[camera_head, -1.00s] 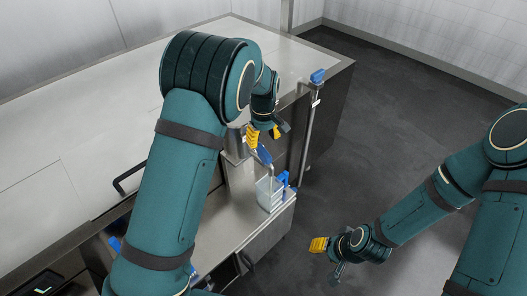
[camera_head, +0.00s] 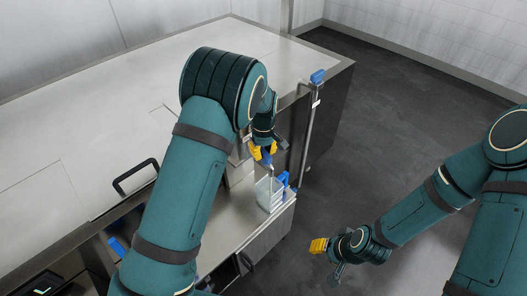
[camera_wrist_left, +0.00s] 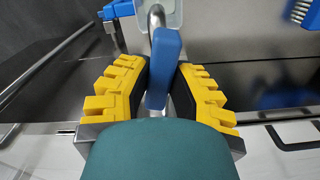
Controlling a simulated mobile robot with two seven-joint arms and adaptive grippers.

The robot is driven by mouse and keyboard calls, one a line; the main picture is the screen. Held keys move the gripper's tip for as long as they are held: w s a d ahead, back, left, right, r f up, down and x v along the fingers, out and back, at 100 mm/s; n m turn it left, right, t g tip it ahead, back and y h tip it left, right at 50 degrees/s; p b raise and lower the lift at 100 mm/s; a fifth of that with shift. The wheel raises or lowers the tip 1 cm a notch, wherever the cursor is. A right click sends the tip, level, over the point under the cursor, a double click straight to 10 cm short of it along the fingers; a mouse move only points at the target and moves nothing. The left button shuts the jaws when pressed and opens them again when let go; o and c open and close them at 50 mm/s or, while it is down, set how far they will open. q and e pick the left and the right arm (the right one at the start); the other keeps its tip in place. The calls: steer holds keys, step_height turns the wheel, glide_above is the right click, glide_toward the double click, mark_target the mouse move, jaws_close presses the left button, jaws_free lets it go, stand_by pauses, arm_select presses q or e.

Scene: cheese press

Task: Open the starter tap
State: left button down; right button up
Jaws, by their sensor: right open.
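The starter tap's blue lever handle (camera_wrist_left: 164,68) stands between the yellow fingers of my left gripper (camera_wrist_left: 163,82) in the left wrist view. The dark finger pads sit close against both sides of it, so the gripper looks shut on the handle. In the head view my left gripper (camera_head: 264,151) is above a clear container (camera_head: 268,193), with the blue handle (camera_head: 266,160) partly hidden between the fingers. A metal pipe runs from the handle in the wrist view. My right gripper (camera_head: 327,258) is open and empty over the floor.
A blue-topped upright pipe (camera_head: 312,105) stands at the bench corner. A blue part (camera_head: 284,179) is beside the container on the steel shelf (camera_head: 235,221). A black handle (camera_head: 135,176) rises at the bench edge. Dark floor (camera_head: 385,125) on the right is clear.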

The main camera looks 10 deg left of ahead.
mark_target(263, 151)
arm_select(q)
steer(key=shift+n+p, duration=0.4)
steer(key=shift+n, duration=1.2)
steer(key=c, duration=0.8)
jaws_free()
steer(key=shift+f, duration=0.1)
step_height(263, 151, up, 12)
steer(key=shift+r, duration=0.1)
